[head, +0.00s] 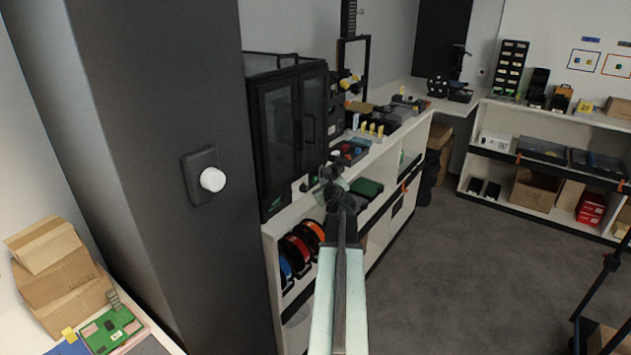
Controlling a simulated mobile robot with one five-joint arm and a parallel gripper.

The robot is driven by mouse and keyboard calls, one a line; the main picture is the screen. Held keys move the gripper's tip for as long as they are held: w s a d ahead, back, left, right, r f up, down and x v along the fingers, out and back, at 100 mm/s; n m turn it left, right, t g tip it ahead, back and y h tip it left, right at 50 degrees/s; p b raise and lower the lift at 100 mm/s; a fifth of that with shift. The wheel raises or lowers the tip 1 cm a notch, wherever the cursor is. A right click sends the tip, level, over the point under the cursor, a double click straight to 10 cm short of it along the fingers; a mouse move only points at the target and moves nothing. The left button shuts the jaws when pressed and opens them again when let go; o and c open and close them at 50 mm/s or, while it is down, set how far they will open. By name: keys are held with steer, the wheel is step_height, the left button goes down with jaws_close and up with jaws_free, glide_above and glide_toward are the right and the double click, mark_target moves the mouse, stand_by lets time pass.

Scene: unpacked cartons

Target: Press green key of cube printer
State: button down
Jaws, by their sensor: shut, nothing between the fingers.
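The cube printer (277,128) is a dark, box-shaped cabinet with glazed doors on the white bench, left of centre. A small green spot shows low on its front, near its right corner, and may be the green key (303,187). A green lit patch, perhaps a display (277,203), shows lower left of it. My gripper (331,178) is shut and empty at the end of my raised arm. It appears just right of the green spot; I cannot tell the gap in depth.
A dark pillar with a white knob (212,179) stands close on the left. Coloured spools (302,245) sit on the shelf under the bench. Grey floor (470,250) is open at right.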

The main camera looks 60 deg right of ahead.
steer(key=shift+w, duration=0.1)
stand_by(0.3)
steer(key=shift+w, duration=0.3)
steer(key=shift+w, duration=0.5)
stand_by(0.6)
steer(key=shift+s, duration=0.9)
steer(key=s, duration=0.5)
stand_by(1.0)
